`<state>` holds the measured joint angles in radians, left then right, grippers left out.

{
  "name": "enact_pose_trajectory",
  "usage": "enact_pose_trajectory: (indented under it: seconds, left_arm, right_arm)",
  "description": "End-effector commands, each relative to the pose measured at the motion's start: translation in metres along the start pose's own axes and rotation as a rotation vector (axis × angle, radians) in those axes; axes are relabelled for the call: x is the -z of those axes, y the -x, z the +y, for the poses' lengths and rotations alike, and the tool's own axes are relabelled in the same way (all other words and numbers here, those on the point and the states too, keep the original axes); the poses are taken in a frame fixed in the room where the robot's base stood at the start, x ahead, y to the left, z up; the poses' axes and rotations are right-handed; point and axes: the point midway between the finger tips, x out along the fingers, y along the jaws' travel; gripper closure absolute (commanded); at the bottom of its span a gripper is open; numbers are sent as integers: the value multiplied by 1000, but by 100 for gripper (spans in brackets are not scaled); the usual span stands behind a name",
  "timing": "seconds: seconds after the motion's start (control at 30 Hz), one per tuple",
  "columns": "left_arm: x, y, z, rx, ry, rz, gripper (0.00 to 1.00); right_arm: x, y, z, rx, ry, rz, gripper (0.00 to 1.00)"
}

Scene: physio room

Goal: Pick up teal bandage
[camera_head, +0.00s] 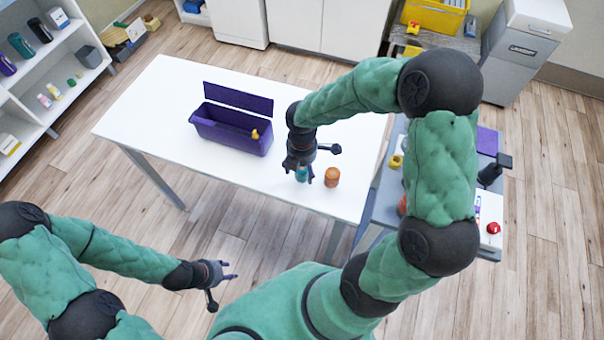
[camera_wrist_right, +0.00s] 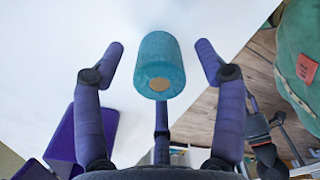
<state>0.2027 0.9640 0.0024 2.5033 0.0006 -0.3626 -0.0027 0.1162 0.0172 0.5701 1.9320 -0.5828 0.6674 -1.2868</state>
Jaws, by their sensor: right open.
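The teal bandage (camera_head: 301,174) is a small roll on the white table near its front edge, partly hidden by my right gripper. In the right wrist view the teal bandage (camera_wrist_right: 160,66) lies between the spread fingers, with a gap on either side. My right gripper (camera_head: 305,176) is open over the bandage; its fingers also show in the right wrist view (camera_wrist_right: 160,58). My left gripper (camera_head: 232,272) is away from the table, low over the floor and empty; its fingers look spread apart.
An orange roll (camera_head: 332,177) stands just right of the bandage. A purple open box (camera_head: 218,134) with a yellow item inside stands at the table's middle. The white table (camera_head: 150,113) is clear on its left. A grey side table with several items stands at the right.

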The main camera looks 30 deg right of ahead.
Motion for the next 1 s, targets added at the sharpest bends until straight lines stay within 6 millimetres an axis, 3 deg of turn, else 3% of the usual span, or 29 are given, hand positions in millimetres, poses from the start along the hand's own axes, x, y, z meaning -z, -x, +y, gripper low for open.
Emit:
enact_pose_trajectory:
  seconds: [0.27, 0.4, 0.47, 0.5, 1.0]
  left_arm:
    - [0, -2, 0, 0, 0, 0, 60]
    - [0, -2, 0, 0, 0, 0, 60]
    - [0, -2, 0, 0, 0, 0, 60]
    - [0, -2, -1, 0, 0, 0, 60]
    - [0, 3, 1, 0, 0, 0, 60]
  right_arm:
    - [0, -4, 1, -3, -1, 0, 29]
    - [0, -4, 1, -2, 0, 0, 68]
    - [0, -4, 1, -2, 0, 0, 85]
    - [0, -4, 1, -2, 0, 0, 89]
    - [0, 3, 0, -2, 0, 0, 89]
